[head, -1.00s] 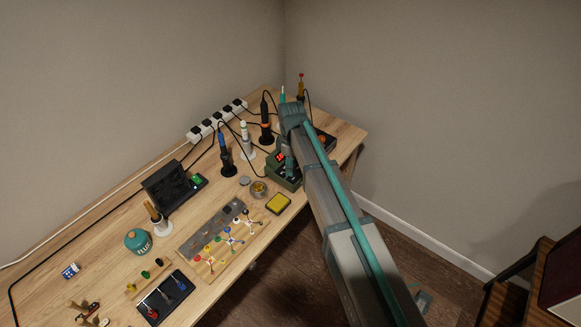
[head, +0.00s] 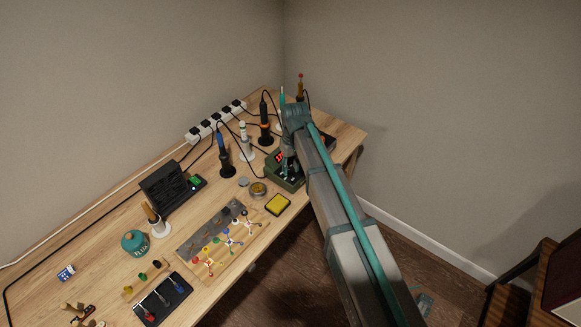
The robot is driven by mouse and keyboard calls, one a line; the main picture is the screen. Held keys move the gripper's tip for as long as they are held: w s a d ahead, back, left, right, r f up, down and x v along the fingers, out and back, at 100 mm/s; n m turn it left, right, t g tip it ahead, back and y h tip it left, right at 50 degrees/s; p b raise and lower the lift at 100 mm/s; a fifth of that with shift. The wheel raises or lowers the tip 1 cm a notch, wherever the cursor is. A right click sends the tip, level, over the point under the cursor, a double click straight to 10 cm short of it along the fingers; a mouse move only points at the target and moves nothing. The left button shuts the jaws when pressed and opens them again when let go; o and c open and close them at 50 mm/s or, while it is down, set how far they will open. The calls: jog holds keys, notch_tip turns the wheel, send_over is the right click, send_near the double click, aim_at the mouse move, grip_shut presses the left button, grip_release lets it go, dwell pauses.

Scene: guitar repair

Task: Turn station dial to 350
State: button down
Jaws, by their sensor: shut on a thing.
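The soldering station (head: 279,176) is a green box with a red lit display (head: 281,157) near the back right of the bench. The digits are too small to read. My gripper (head: 288,170) points down at the station's front right, where the dial sits, and is shut on the dial. The dial itself is hidden by the gripper. My arm comes in from the lower right and covers the station's right side.
Several irons stand behind and left of the station, including a blue-handled one (head: 223,148) and an orange-ringed one (head: 264,125). A power strip (head: 215,121) lies at the back. A yellow sponge (head: 277,204) and a brass-wool tin (head: 258,189) are in front.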

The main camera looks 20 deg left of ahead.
aim_at(293, 170)
jog(key=m, duration=0.6)
jog(key=shift+d, duration=0.1)
jog(key=m+t, duration=0.1)
jog(key=m, duration=0.6)
jog(key=shift+b, duration=0.35)
jog(key=c, duration=0.9)
grip_release()
jog(key=shift+o, duration=0.2)
notch_tip(293, 170, up, 12)
jog(key=shift+s+d, duration=0.2)
jog(key=shift+d, duration=0.15)
